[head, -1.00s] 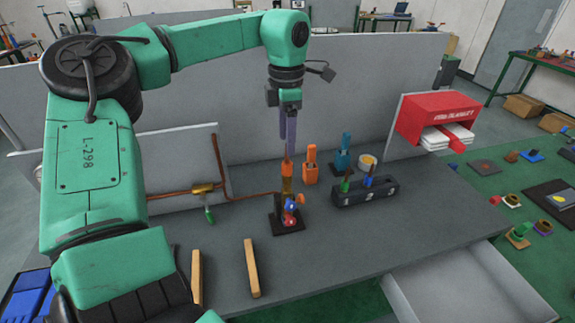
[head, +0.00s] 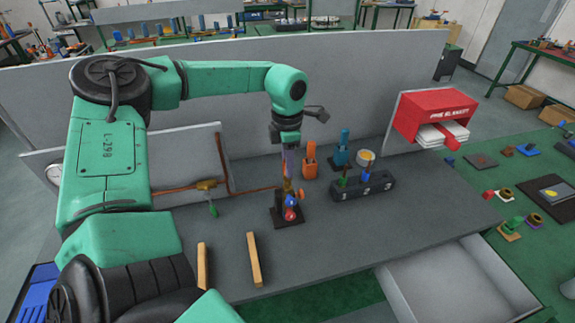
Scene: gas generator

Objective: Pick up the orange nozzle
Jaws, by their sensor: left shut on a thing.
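My left gripper (head: 287,174) points straight down at the dark square base with the brass fitting (head: 288,188). Its fingers are shut on a small orange piece at the top of the fitting, which looks like the orange nozzle; the fingers mostly hide it. The nozzle's lower end cannot be told apart from the fitting. A blue and a red knob (head: 291,214) sit low on the same base. A separate orange holder (head: 309,161) stands just right of the gripper, apart from it. My right gripper is not in view.
A blue holder (head: 341,151) and a dark numbered block (head: 363,188) stand to the right, with a yellow-rimmed cup (head: 366,158) near them. A copper pipe (head: 248,191) runs from the left. Two wooden bars (head: 254,259) lie in front. An open drawer (head: 448,285) is at front right.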

